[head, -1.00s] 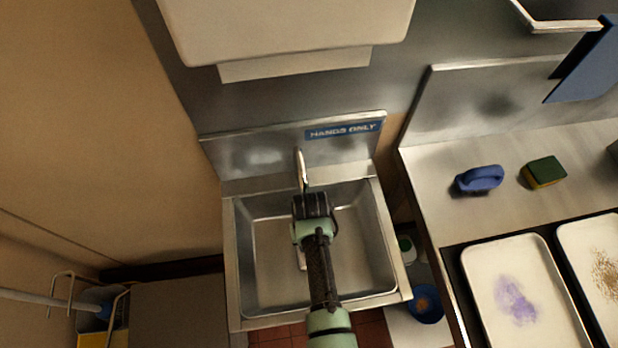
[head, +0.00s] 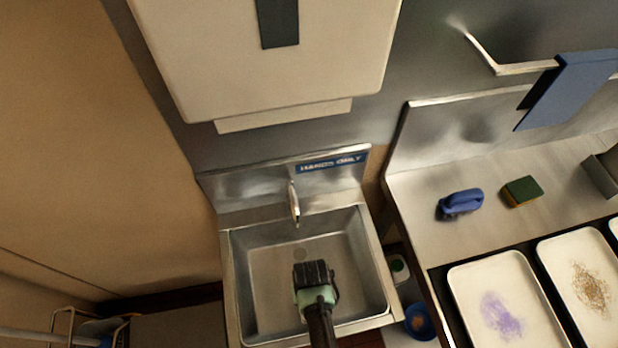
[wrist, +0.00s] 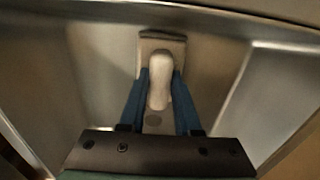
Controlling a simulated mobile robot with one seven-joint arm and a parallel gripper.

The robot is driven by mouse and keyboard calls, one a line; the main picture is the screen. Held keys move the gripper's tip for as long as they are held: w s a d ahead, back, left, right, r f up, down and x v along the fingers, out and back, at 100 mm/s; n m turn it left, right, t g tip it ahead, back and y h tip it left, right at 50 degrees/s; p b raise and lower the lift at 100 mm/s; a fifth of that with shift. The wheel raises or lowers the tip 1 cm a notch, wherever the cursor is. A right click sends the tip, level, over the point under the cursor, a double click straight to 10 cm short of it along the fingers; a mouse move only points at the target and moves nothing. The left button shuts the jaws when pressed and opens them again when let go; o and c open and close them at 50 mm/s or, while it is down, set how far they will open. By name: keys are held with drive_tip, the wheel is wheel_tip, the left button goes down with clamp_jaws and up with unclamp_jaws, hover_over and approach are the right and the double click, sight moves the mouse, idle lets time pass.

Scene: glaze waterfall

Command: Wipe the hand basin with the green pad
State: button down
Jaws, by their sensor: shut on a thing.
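The hand basin (head: 262,275) is a steel sink under a "HANDS ONLY" sign. My gripper (head: 315,274) is over its front middle part. In the wrist view, the blue fingers of my gripper (wrist: 160,82) are shut on the pale rounded handle of a pad tool (wrist: 159,92), which has a flat grey-beige plate. The tool is over the basin floor; I cannot tell whether it touches. Its underside is hidden, and no green shows on it. A green-topped yellow sponge (head: 522,191) lies apart on the counter at right.
The tap (head: 294,203) rises at the basin's back. A blue-handled brush or scrubber (head: 460,204) lies on the right counter (head: 440,238). Trays with purple (head: 470,285) and brown (head: 560,250) spots stand in front. A white dispenser (head: 200,60) hangs above the basin.

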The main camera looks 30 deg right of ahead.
drive_tip(key=shift+s+a, duration=0.2)
drive_tip(key=shift+s, duration=0.45)
drive_tip(key=shift+s, duration=0.1)
drive_tip(key=shift+r+p, duration=0.1)
drive_tip(key=shift+p, duration=0.3)
wheel_tip(320, 180, up, 6)
drive_tip(key=p, duration=0.5)
drive_tip(key=shift+p, duration=0.35)
wheel_tip(320, 180, up, 3)
drive_tip(key=p, duration=0.3)
